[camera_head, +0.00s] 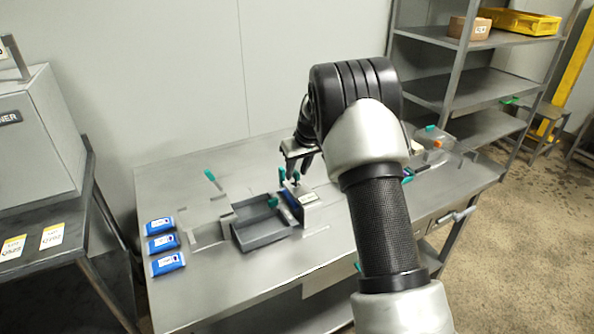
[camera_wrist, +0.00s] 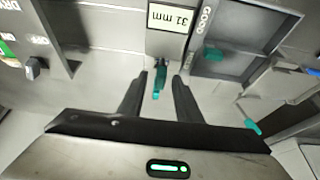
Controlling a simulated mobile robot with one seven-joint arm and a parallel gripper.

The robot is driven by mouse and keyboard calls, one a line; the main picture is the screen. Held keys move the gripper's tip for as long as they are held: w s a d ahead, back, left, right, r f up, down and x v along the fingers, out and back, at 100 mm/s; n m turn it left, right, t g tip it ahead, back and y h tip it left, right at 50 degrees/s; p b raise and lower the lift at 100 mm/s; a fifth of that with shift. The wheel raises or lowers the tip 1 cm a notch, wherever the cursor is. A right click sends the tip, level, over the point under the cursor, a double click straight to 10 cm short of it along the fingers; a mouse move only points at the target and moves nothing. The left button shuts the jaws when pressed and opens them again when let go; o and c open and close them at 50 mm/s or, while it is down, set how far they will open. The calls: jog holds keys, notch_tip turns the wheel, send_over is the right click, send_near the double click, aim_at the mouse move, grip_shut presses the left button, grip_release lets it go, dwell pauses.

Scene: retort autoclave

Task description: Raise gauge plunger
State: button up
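The gauge shows in the wrist view as a grey block with a display (camera_wrist: 167,18) reading 31 mm. Its teal plunger (camera_wrist: 159,80) points out from the block. My gripper (camera_wrist: 160,76) is open, with one dark finger on each side of the plunger and a visible gap on both sides. In the head view, the gauge (camera_head: 307,197) stands on the steel table. My gripper (camera_head: 297,166) is above it, pointing down, and partly hides the plunger. I cannot tell how far the fingertips reach down along the plunger.
A grey tray (camera_head: 263,238) marked GOOD in the wrist view adjoins the gauge. Several blue packs (camera_head: 163,243) lie at the table's left. Other teal-handled fixtures (camera_head: 210,175) stand nearby. A shelf rack (camera_head: 470,90) stands behind right.

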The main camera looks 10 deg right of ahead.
grip_shut()
jog(key=shift+w+r, duration=0.1)
jog(key=shift+r, duration=0.8)
grip_release()
jog(key=p+v, duration=0.1)
jog(key=v, duration=1.6)
jog(key=shift+s+r, duration=0.2)
